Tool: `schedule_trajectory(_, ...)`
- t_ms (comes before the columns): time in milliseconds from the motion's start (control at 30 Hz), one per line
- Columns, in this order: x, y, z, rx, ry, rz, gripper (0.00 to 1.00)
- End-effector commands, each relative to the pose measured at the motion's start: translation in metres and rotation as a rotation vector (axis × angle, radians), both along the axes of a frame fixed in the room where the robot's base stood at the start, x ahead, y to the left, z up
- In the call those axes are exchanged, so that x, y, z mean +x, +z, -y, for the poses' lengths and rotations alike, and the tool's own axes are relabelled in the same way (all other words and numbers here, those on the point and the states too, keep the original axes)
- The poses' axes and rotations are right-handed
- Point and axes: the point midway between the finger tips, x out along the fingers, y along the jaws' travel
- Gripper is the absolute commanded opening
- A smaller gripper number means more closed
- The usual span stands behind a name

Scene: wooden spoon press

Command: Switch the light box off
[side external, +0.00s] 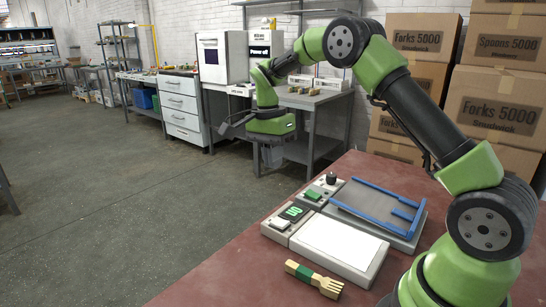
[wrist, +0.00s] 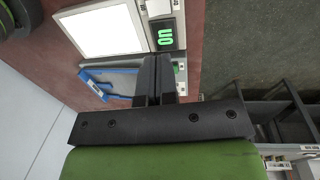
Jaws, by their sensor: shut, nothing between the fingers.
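The light box (side external: 338,243) lies on the red table, with a bright white panel that also shows in the wrist view (wrist: 103,30). Beside the panel are a white button (side external: 279,225) and a small display (side external: 293,212) with green characters. In the wrist view the display (wrist: 165,34) appears upside down and seems to read "On". My gripper (wrist: 157,60) is shut and empty. In the side view it hangs above and beyond the devices, clear of the button, and its fingertips are hard to make out.
Behind the light box is a second device with a blue frame (side external: 378,205), a green button (side external: 312,195) and a black knob (side external: 331,178). Banded wooden forks (side external: 314,279) lie in front. Cardboard boxes (side external: 500,105) are stacked behind the table. Free table shows at the front left.

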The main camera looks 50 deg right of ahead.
Motion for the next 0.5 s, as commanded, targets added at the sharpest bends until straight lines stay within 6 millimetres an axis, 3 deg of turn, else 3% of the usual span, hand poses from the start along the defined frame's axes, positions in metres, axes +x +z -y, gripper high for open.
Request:
schedule_trajectory(333,0.000,0.002,0.000,0.000,0.001,0.001,0.00)
schedule_trajectory(500,-0.010,0.005,0.000,0.001,0.003,-0.009,0.00)
